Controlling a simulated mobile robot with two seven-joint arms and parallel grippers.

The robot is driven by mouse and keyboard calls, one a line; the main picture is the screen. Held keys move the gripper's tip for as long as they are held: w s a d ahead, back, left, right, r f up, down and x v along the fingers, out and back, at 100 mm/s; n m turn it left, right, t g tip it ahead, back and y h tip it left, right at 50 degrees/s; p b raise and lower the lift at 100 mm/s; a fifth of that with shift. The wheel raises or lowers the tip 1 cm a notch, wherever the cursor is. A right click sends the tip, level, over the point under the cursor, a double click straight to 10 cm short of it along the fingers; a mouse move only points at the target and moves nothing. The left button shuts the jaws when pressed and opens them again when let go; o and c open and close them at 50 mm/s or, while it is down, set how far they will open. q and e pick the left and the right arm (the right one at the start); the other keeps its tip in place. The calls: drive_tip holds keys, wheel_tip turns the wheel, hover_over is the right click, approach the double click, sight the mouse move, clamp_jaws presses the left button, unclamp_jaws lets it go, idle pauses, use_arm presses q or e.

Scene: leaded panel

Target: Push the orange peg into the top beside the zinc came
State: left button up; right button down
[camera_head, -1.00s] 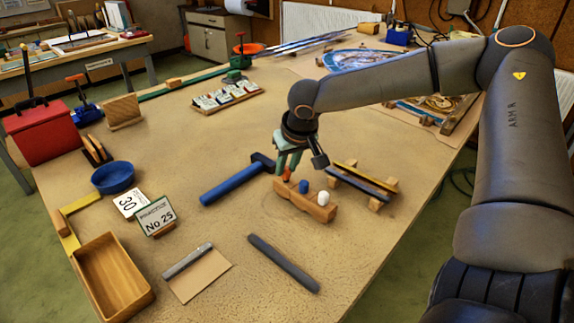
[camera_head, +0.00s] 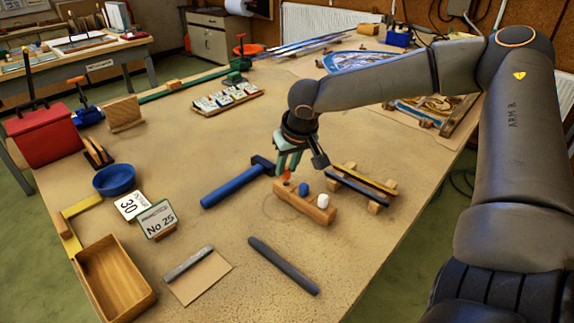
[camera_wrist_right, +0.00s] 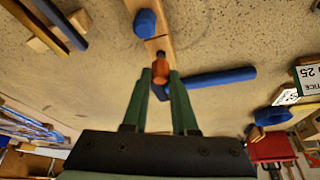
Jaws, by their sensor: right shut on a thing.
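My right gripper (camera_head: 288,168) points down over the left end of a small wooden rack (camera_head: 318,212). It is shut on the orange peg (camera_wrist_right: 161,70), which shows between the green fingertips in the right wrist view. I cannot tell whether the peg's lower end is still in the rack. A blue peg (camera_head: 303,188) and a white peg (camera_head: 323,200) stand in the rack. Two long strips (camera_head: 362,180) lie across wooden blocks to its right, and a grey bar (camera_head: 283,265) lies in front; I cannot tell which is the zinc came. My left gripper is not in view.
A blue-handled hammer (camera_head: 230,186) lies left of the rack. A No 25 card (camera_head: 157,219), a blue bowl (camera_head: 114,180) and a wooden tray (camera_head: 148,296) stand further left. A grey strip on a brown sheet (camera_head: 205,281) lies in front. The tabletop between these is clear.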

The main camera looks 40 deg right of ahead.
drive_tip(key=shift+r+p, duration=1.35)
drive_tip(key=shift+r, duration=0.25)
drive_tip(key=c, duration=1.3)
unclamp_jaws()
clamp_jaws()
